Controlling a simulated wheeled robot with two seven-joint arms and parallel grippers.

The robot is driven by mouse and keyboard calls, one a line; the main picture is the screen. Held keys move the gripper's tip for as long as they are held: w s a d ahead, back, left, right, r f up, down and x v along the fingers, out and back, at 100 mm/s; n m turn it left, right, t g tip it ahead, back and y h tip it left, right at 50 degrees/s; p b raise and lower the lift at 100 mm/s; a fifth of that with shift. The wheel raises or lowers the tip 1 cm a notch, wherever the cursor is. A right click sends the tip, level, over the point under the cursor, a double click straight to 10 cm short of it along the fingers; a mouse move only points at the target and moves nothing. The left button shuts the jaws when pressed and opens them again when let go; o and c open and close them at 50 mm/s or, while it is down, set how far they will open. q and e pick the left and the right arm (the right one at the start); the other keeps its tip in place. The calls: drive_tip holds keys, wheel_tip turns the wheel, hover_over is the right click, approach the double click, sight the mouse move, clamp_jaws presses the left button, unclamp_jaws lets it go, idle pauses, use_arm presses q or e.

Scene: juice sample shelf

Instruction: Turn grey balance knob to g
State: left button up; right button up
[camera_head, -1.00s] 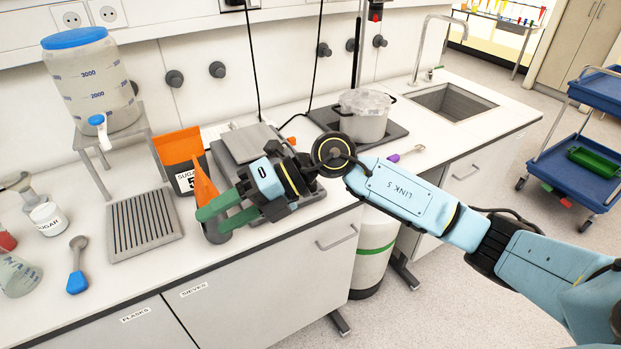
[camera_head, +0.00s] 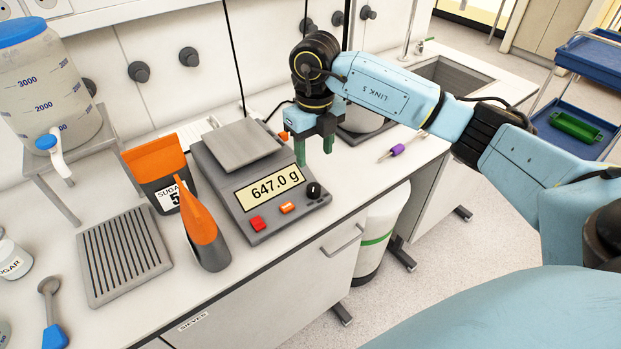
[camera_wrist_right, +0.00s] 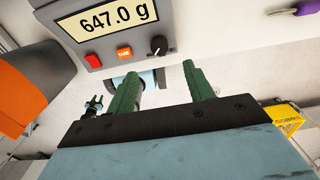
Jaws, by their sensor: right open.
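The grey balance (camera_head: 232,205) stands on the bench, its display (camera_head: 270,188) reading "647.0 g". Its dark round knob (camera_head: 314,190) is at the front right corner, with a light pointer mark; the knob also shows in the right wrist view (camera_wrist_right: 158,45). A red button (camera_head: 257,223) and an orange button (camera_head: 287,207) sit left of the knob. My right gripper (camera_head: 314,152) is open and empty, above and behind the knob in the head view, fingers pointing down. In the wrist view its green fingers (camera_wrist_right: 160,85) are apart, with the knob beyond them. My left gripper is not in view.
A slotted rack (camera_head: 124,250) lies further left. A purple-handled tool (camera_head: 398,150) lies to the right. The bench's front edge is close to the balance.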

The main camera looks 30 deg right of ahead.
hover_over(314, 187)
wheel_tip(314, 187, down, 6)
wheel_tip(314, 187, down, 4)
drive_tip(key=shift+f, duration=0.3)
drive_tip(key=shift+c, duration=1)
drive_tip(key=c, duration=0.8)
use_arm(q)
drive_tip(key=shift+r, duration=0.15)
use_arm(e)
drive_tip(key=shift+o, duration=0.2)
